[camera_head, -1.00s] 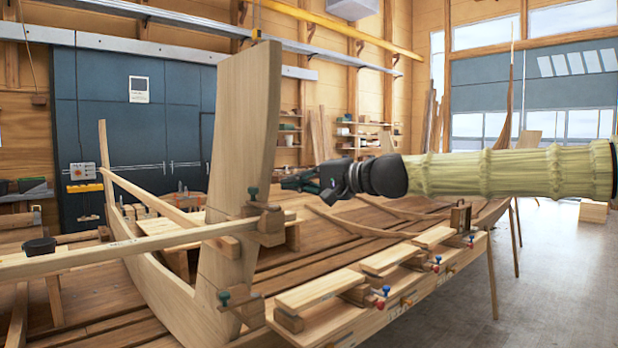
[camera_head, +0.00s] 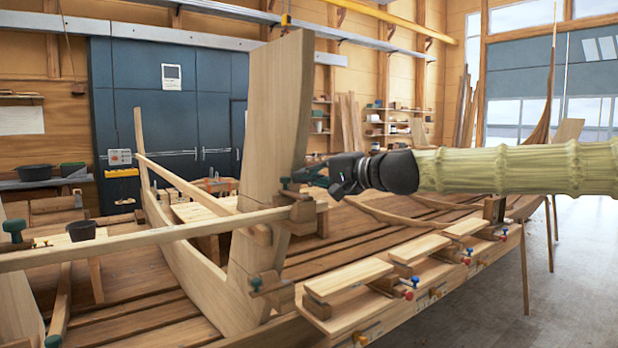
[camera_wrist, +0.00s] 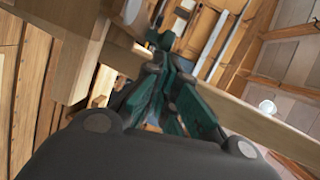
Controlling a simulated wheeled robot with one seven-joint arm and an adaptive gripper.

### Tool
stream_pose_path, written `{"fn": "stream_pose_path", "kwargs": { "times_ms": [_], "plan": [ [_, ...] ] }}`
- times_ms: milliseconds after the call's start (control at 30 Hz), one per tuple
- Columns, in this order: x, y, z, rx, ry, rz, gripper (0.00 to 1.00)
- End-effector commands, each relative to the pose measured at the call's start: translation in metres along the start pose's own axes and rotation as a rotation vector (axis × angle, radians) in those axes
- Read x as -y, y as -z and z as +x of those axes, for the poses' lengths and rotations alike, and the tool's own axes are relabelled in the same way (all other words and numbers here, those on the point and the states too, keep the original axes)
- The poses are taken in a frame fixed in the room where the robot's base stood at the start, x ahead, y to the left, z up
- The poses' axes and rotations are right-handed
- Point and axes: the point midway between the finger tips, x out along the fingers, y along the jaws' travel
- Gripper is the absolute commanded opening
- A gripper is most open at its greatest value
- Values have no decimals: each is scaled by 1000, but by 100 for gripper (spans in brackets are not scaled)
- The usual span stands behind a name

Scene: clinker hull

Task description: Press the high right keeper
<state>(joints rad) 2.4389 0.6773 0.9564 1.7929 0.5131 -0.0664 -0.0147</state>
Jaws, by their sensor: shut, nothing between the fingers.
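The high right keeper, a small dark-green knob (camera_head: 285,183), stands on a wooden block at the right end of the long crossbar, beside the tall wooden post (camera_head: 280,110). My gripper (camera_head: 298,174) reaches in from the right with its dark-green fingers shut and empty. Its tips are very close to the knob; whether they touch it I cannot tell. In the wrist view the shut fingers (camera_wrist: 165,80) point toward a blue-green knob (camera_wrist: 161,39) by the timber, and they partly cover what lies below it.
A lower right green knob (camera_head: 256,283) sits on the post's lower block. Green knobs also stand at left, one high (camera_head: 14,227) and one low (camera_head: 53,342). The crossbar (camera_head: 140,240) runs left from the post. Clamped planks (camera_head: 350,277) line the hull's near edge.

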Motion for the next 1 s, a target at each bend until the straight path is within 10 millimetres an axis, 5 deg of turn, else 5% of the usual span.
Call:
{"fn": "stream_pose_path", "kwargs": {
  "times_ms": [567,833,1000],
  "plan": [
    [2,0,1,0,0,0,0],
    [4,26,-22,5,2,-1,0],
    [0,25,-45,5,2,-2,0]
  ]
}}
